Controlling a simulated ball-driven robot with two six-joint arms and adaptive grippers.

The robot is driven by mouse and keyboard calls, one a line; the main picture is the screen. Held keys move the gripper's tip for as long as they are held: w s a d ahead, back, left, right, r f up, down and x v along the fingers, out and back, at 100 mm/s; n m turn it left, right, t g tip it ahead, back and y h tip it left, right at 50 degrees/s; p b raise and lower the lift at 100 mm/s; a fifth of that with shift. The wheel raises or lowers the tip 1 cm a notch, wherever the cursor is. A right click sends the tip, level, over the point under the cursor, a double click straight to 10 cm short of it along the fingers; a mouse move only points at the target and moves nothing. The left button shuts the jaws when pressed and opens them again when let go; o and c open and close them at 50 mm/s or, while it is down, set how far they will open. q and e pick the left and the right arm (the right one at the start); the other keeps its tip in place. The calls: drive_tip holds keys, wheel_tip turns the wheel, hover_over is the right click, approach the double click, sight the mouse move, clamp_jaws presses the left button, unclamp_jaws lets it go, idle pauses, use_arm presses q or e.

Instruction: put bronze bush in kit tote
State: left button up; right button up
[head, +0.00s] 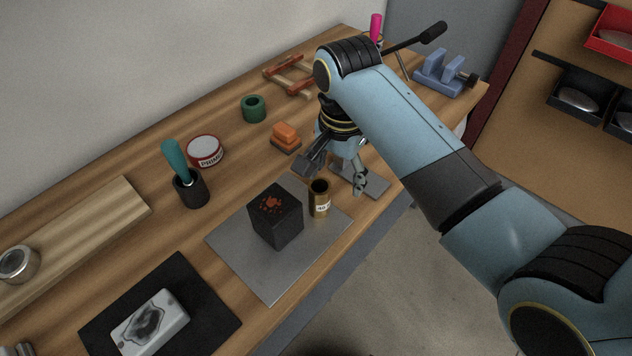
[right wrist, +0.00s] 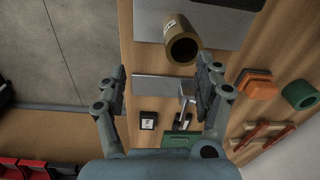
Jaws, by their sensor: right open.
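The bronze bush (head: 320,199) stands upright on a grey metal plate, close to the right of a black block, with a pale label on its side. In the right wrist view the bush (right wrist: 181,42) shows its hollow end, beyond the fingertips. My right gripper (head: 333,177) is open and empty, just above and behind the bush, not around it. In the right wrist view the gripper's (right wrist: 163,72) fingers are spread wide. I cannot tell for sure which thing is the kit tote. My left gripper is not in view.
The black block (head: 276,222) with red marks stands on the grey plate (head: 272,284). An orange block (head: 286,137), green ring (head: 253,108), primer tin (head: 204,151) and black cup (head: 190,189) stand behind. A blue vise (head: 444,74) is at the far right end. The plate's front is bare.

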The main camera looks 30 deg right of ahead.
sight(324, 184)
drive_tip(key=shift+w+a+r+m, duration=0.25)
drive_tip(key=shift+w+a+m, duration=0.1)
drive_tip(key=shift+w, duration=0.2)
drive_tip(key=shift+w+a+r+m, duration=0.2)
drive_tip(key=shift+w+m, duration=0.15)
drive_tip(key=shift+w, duration=0.2)
wheel_tip(324, 184, down, 5)
drive_tip(key=shift+a+b, duration=0.1)
drive_tip(key=shift+b, duration=0.25)
drive_tip(key=f, duration=0.3)
drive_tip(key=f+b, duration=0.1)
drive_tip(key=f, duration=0.1)
drive_tip(key=shift+w+a+f, duration=0.1)
drive_tip(key=shift+a+f, duration=0.2)
drive_tip(key=shift+a, duration=0.1)
drive_tip(key=shift+c, duration=0.4)
clamp_jaws()
